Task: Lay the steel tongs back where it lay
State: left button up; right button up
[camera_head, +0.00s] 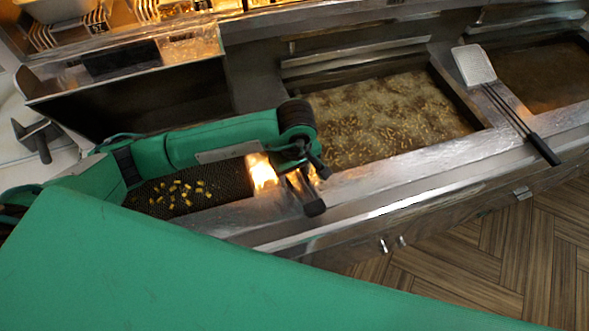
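I cannot make out the steel tongs for certain in the head view. My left gripper (316,166) hangs below its dark wrist over the steel front ledge (345,192) of the fryers, between the dark mesh area on the left and the middle vat. Its fingers are small and dark, and I cannot tell whether they are open or hold anything. A short bar with a black end (313,206) shows just below it; I cannot tell whether they touch. My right gripper is not in view.
The middle vat (390,115) holds bubbling oil with many fries. A flat-headed utensil (475,66) with a black handle lies across the divider on its right. A dark mesh surface (215,188) with several yellow pieces lies left. A black scoop (38,138) rests far left.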

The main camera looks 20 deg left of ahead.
pick_arm(q)
jog(key=o, duration=0.6)
jog(key=shift+o, duration=0.2)
jog(key=shift+r, duration=0.1)
notch_tip(320, 180, up, 14)
jog(key=b, duration=0.4)
jog(key=shift+s+d, duration=0.2)
